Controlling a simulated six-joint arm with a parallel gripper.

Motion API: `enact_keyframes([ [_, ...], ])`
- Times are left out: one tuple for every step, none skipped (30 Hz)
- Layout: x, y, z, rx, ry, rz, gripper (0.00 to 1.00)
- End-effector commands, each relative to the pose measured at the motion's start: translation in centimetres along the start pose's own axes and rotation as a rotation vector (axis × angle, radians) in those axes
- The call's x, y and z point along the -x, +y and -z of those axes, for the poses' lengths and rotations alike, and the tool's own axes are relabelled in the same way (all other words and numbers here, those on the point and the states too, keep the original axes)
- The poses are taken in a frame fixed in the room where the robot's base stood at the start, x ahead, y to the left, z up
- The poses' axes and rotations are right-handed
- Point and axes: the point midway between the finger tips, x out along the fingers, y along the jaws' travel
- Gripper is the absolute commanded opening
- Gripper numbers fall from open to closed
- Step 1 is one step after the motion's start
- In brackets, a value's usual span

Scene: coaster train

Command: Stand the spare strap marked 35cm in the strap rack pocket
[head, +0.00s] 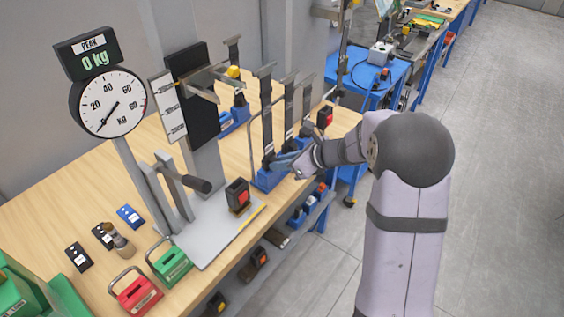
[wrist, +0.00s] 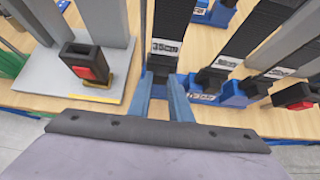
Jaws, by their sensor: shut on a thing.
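My gripper (head: 275,161) is at the blue strap rack (head: 264,183) on the right part of the bench. In the wrist view my gripper (wrist: 164,78) has its two blue-grey fingers shut on the dark lower end of a black strap (wrist: 168,20). This strap also shows upright in the head view (head: 267,110). Its white label (wrist: 166,46) seems to read 35cm, but is small. The strap's foot is at a blue pocket, partly hidden by my fingers; I cannot tell how deep it sits.
Other black straps (head: 289,103) stand to the right in blue pockets (wrist: 204,94), close to my fingers. A pull-test stand with a grey base plate (head: 205,247) is to the left, with a black-and-red block (head: 238,194) on it. Green and red handled weights (head: 136,291) are at the front left.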

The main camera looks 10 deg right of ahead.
Motion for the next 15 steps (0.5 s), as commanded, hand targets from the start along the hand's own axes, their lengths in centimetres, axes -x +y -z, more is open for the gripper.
enact_keyframes([
  [-0.13, -0.01, 0.13, 0.0, -0.001, 0.0, 0.0],
  [-0.17, -0.02, 0.18, 0.0, -0.001, 0.0, 0.0],
  [-0.23, -0.01, 0.25, 0.0, -0.001, 0.0, 0.0],
  [-0.27, -0.02, 0.3, 0.0, -0.001, 0.0, 0.0],
  [-0.31, -0.01, 0.35, 0.0, -0.001, 0.0, 0.0],
  [-0.37, -0.01, 0.42, 0.0, -0.001, 0.0, 0.0],
  [-0.31, -0.02, 0.35, 0.0, -0.001, 0.0, 0.0],
  [-0.29, -0.02, 0.31, 0.0, -0.001, 0.0, 0.0],
  [-0.28, -0.02, 0.31, 0.0, -0.001, 0.0, 0.0],
  [-0.28, -0.02, 0.31, 0.0, -0.001, 0.0, 0.0],
  [-0.28, -0.01, 0.31, 0.0, -0.001, 0.0, 0.0],
  [-0.28, -0.02, 0.3, 0.0, -0.001, 0.0, 0.28],
  [-0.28, -0.02, 0.3, 0.0, -0.001, 0.0, 0.35],
  [-0.28, -0.02, 0.31, 0.0, -0.001, 0.0, 0.4],
  [-0.28, -0.02, 0.31, 0.0, -0.001, 0.0, 0.4],
])
